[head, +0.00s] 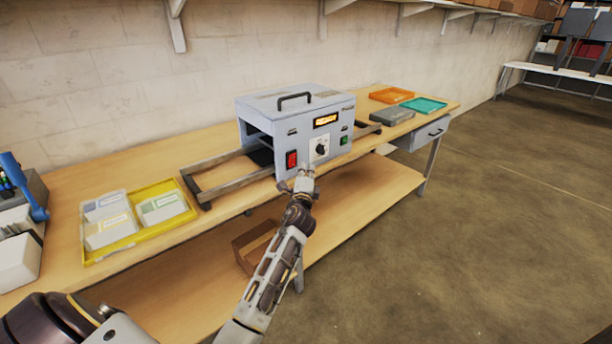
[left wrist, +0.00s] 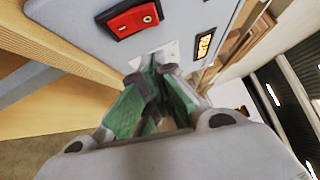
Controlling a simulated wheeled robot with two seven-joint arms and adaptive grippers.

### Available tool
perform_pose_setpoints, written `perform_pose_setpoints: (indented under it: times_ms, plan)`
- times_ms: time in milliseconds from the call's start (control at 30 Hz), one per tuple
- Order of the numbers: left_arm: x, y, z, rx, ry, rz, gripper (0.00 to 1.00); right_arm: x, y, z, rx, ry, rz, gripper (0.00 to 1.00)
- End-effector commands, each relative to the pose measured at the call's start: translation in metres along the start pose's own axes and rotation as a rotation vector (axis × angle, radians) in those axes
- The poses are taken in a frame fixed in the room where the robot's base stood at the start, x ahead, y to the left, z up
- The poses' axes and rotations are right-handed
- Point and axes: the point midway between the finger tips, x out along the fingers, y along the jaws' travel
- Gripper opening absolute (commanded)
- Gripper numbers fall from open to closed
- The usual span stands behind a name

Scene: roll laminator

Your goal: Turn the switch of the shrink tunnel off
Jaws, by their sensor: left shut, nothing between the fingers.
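The shrink tunnel (head: 295,115) is a grey-blue box with a top handle, standing on the wooden bench. Its front panel carries a red switch (head: 291,159) at the lower left, a black knob (head: 321,149) on a white plate, a lit orange display (head: 325,119) and a green button (head: 344,140). My left gripper (head: 306,173) is at the front panel, just right of the red switch and below the knob. In the left wrist view the red switch (left wrist: 132,19) shows large, left of the shut, empty fingers (left wrist: 158,80). The fingertips hide the knob there; contact is unclear. My right gripper is not in view.
A dark rail frame (head: 225,182) extends left from the tunnel. A yellow tray (head: 140,238) with several packs lies left on the bench (head: 75,195). Orange (head: 391,95), teal (head: 425,105) and grey (head: 392,116) trays lie at the right. A brown box stands on the lower shelf.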

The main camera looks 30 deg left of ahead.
Motion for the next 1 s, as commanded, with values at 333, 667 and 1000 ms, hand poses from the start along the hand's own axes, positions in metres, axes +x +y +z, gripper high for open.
perform_pose_setpoints:
  times_ms: [333,667,1000]
  plan:
    - [0.024,-0.001,0.025,0.002,0.0,0.0,0.0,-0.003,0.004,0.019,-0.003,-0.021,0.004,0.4]
    - [0.026,0.0,0.028,0.001,0.0,0.0,0.0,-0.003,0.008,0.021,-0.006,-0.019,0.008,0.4]
    - [0.027,-0.001,0.029,-0.006,0.0,0.008,0.0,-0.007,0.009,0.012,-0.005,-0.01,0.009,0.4]
